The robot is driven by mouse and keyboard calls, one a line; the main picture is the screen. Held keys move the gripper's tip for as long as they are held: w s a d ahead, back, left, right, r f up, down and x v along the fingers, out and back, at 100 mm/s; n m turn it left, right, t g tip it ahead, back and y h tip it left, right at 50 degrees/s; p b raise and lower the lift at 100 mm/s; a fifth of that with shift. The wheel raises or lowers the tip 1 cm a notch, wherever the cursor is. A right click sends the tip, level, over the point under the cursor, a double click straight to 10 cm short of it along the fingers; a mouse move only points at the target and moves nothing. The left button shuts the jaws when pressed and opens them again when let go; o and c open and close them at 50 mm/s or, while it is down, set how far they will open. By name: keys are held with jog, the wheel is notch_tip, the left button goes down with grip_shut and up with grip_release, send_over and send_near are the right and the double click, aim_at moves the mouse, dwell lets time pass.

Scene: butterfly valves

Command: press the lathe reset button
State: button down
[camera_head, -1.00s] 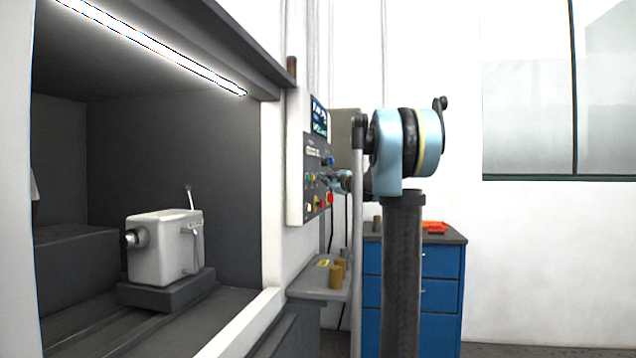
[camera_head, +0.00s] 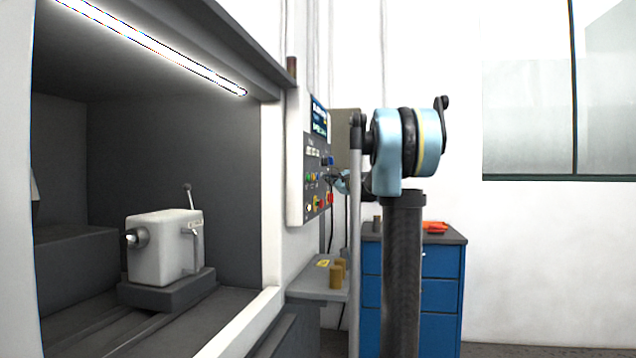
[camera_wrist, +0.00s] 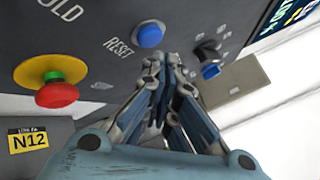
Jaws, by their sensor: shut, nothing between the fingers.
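The reset button is a round blue button (camera_wrist: 149,35) on the dark control panel, beside the printed word RESET in the wrist view. The control panel (camera_head: 311,150) is seen at a steep slant in the head view. My gripper (camera_wrist: 160,62) is shut and empty, with its fingertips just below the blue button in the wrist picture. I cannot tell if they touch the panel. In the head view my gripper (camera_head: 331,179) is at the panel's right side, small and partly hidden by my arm. The reset button cannot be picked out there.
A red mushroom button on a yellow ring (camera_wrist: 57,88) and a blue-tipped switch (camera_wrist: 211,70) flank the reset button. A grey box (camera_wrist: 233,82) lies to the right. A shelf (camera_head: 315,286) is below the panel; a blue cabinet (camera_head: 440,262) stands behind my arm.

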jog(key=d, duration=0.1)
jog(key=s+d, duration=0.1)
jog(key=d, duration=0.2)
jog(key=shift+s+d, duration=0.25)
jog(key=shift+d, duration=0.1)
dwell(1.0)
jog(key=s+a+f+n+g, duration=0.3)
jog(key=s+a+f+n, duration=0.1)
jog(key=s+f, duration=0.4)
jog(key=s+a+f+n+g, duration=0.35)
jog(key=s+f+n, duration=0.2)
jog(key=s, duration=0.55)
jog(key=s+a+f+n+g, duration=0.2)
jog(key=s+a+f+n, duration=0.25)
jog(key=s+f, duration=0.4)
jog(key=s+d+f+n+g+h, duration=0.2)
jog(key=s+d+f, duration=0.1)
jog(key=s+f, duration=0.5)
jog(key=s+d+f+n+g+h, duration=0.2)
jog(key=s+d+f+h, duration=0.1)
jog(key=s+f, duration=0.5)
jog(key=s+d+f+n+g+h, duration=0.2)
jog(key=s+d+f+n+h, duration=0.1)
jog(key=s+f, duration=0.6)
jog(key=s, duration=0.3)
jog(key=shift+s+d, duration=0.15)
jog(key=shift+d, duration=0.25)
jog(key=shift+d+f, duration=0.1)
jog(key=shift+d, duration=0.05)
